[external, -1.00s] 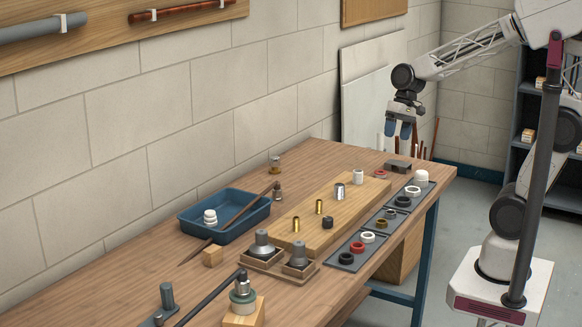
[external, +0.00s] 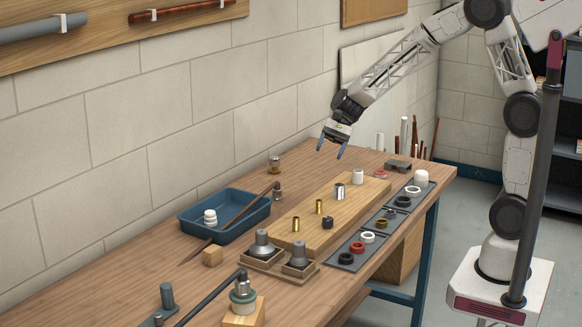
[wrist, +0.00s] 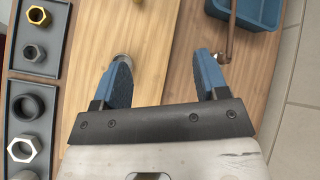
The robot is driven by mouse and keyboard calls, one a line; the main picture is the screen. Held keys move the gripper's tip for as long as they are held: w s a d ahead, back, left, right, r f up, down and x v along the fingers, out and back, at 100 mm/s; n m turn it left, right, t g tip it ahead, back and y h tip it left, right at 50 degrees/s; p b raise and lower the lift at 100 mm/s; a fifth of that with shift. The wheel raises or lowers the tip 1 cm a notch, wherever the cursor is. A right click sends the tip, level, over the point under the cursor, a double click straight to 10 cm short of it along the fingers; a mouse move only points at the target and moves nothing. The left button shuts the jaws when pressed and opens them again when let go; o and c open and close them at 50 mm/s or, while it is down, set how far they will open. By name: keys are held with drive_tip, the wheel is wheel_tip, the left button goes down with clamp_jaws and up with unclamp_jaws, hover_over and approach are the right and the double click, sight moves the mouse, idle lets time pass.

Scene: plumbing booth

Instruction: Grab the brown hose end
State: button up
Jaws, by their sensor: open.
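The brown hose (external: 224,229) lies slanting across the blue tray, its far end by a small metal fitting (external: 277,195) on the table behind the tray. In the wrist view a piece of the brown hose (wrist: 233,32) runs along the edge of the tray, down to a metallic end (wrist: 225,57) beside the right finger, which partly hides it. My gripper (external: 331,151) is open and empty, above the far part of the table. In the wrist view the space between its fingers (wrist: 164,60) shows only bare table and board.
The blue tray (external: 186,222) holds a stacked white part. A wooden board (external: 283,237) carries brass and metal cylinders. Grey trays with rings and nuts (wrist: 34,105) line the near side. A brass-coloured fitting (external: 275,162) stands near the wall. A dark post (external: 530,180) stands before my arm.

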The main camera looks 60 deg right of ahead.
sight(274, 191)
drive_tip(key=w+f+m+y, duration=0.1)
drive_tip(key=w+f+m, duration=0.1)
drive_tip(key=w+f, duration=0.2)
drive_tip(key=w+a+f+m+t+y, duration=0.1)
drive_tip(key=w+f+m, duration=0.1)
drive_tip(key=w+f, duration=0.2)
drive_tip(key=w+a+f+m+t+y, duration=0.1)
drive_tip(key=w+f+m, duration=0.2)
drive_tip(key=w, duration=0.4)
drive_tip(key=shift+w+f+y, duration=0.25)
drive_tip(key=shift+f+y, duration=0.15)
drive_tip(key=shift+f, duration=0.35)
drive_tip(key=shift+a, duration=0.1)
drive_tip(key=shift+x, duration=1.2)
drive_tip(key=shift+a, duration=0.1)
drive_tip(key=shift+x, duration=2.5)
drive_tip(key=shift+f, duration=0.1)
drive_tip(key=shift+c, duration=0.3)
drive_tip(key=c, duration=0.9)
